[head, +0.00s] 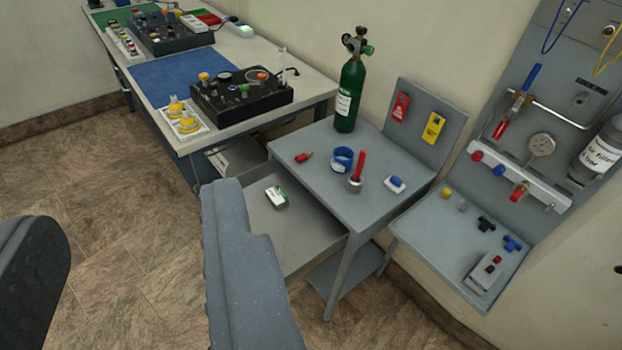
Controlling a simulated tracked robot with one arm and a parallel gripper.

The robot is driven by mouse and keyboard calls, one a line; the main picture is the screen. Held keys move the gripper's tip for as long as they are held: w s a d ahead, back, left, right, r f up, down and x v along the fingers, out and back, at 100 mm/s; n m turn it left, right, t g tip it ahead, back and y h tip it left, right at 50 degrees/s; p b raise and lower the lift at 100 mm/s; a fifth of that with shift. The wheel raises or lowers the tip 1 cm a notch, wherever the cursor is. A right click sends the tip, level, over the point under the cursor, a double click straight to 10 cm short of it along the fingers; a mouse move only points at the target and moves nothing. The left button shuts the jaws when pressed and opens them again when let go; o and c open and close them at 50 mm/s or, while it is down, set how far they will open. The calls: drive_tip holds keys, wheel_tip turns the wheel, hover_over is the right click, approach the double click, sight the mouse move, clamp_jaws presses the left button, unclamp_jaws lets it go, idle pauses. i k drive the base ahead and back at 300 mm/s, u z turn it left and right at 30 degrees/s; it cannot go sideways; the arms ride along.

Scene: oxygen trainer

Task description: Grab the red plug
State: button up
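A small red plug-like piece (304,156) lies on its side at the left of the grey side table (325,140). A red upright stick (360,165) stands in a small metal holder on the same table; I cannot tell for sure which of the two is the red plug. My gripper (135,215) is open and empty in the foreground, its two dark fingers wide apart. It is left of and nearer than the table, with floor showing between the fingers. The right finger covers part of the lower shelf.
On the table stand a green gas cylinder (350,92), a blue cup (342,159) and a blue-white piece (396,183). A white-green box (276,197) lies on the lower shelf. A wall panel (545,110) with valves is at right, a workbench (300,112) behind. The floor at left is clear.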

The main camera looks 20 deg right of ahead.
sight(299, 158)
drive_tip(key=z, duration=0.05)
drive_tip(key=k, duration=0.65)
drive_tip(key=u, duration=0.45)
drive_tip(key=i, duration=2.4)
drive_tip(key=z, duration=0.95)
